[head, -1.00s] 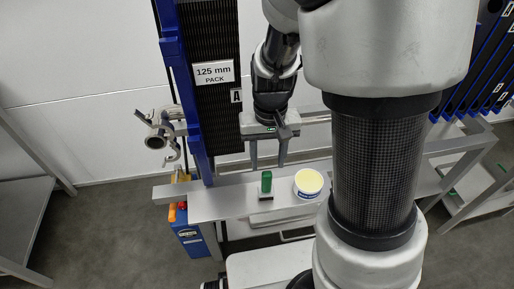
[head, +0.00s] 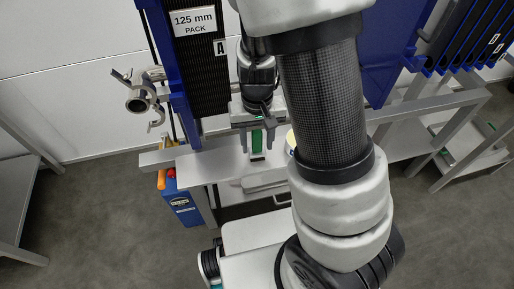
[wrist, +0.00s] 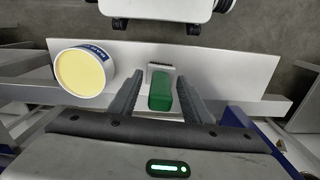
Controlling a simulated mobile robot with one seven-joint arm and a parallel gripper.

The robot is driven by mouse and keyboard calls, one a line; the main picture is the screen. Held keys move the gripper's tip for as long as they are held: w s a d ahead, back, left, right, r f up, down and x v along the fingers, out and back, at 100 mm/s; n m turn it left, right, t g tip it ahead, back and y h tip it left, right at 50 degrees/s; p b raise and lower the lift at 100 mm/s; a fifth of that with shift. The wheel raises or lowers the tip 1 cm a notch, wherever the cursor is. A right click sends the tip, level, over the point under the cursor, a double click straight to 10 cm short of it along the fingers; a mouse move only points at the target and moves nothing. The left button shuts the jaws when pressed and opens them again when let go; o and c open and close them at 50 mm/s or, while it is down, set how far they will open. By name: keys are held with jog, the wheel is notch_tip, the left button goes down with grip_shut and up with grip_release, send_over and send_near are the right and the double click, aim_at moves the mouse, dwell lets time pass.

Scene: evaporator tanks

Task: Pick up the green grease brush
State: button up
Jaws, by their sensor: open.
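In the head view the fingers come down on either side of the brush.
A tub of yellow grease (wrist: 80,70) stands on the shelf beside the brush, close to one finger; in the head view my arm mostly hides it. A black plate pack labelled 125 mm (head: 195,22) rises behind. A blue box (head: 181,205) is below the shelf's left end.

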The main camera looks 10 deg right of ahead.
grip_shut()
jog(key=shift+r+p, duration=1.95)
jog(key=shift+r, duration=3.1)
